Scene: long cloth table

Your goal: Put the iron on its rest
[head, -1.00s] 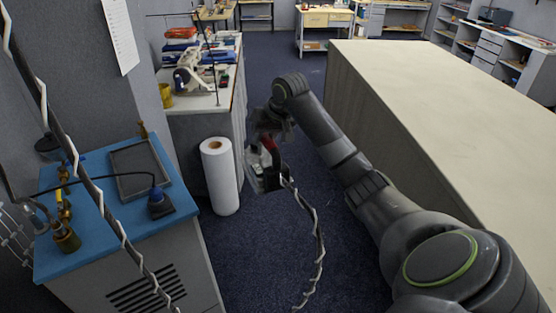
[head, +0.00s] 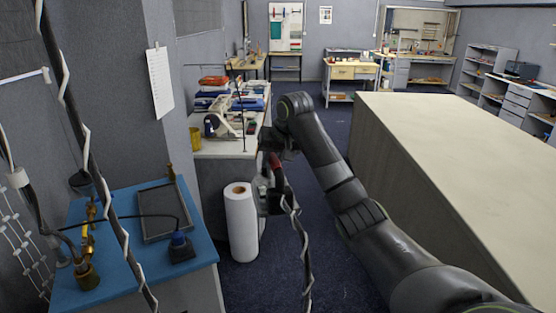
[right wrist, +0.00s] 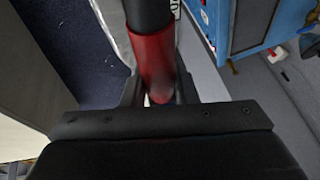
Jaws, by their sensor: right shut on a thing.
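The iron (head: 274,187) hangs in my right gripper (head: 275,155) in the head view, in the air to the right of the paper roll. Its red handle shows between the jaws in the right wrist view (right wrist: 152,65), where my right gripper (right wrist: 155,95) is shut on it. A twisted cord hangs down from the iron. The iron's sole is hard to make out. A shallow grey tray with a dark rim (head: 146,222), which looks like the rest, lies on the blue-topped cabinet at the left. The iron is apart from it. My left gripper is out of view.
A small dark blue device (head: 181,248) and a brass fitting (head: 87,275) stand on the blue cabinet top (head: 122,275). A white paper roll (head: 241,222) stands between that cabinet and the iron. A long cloth table (head: 450,150) fills the right. A cluttered bench (head: 222,148) stands behind.

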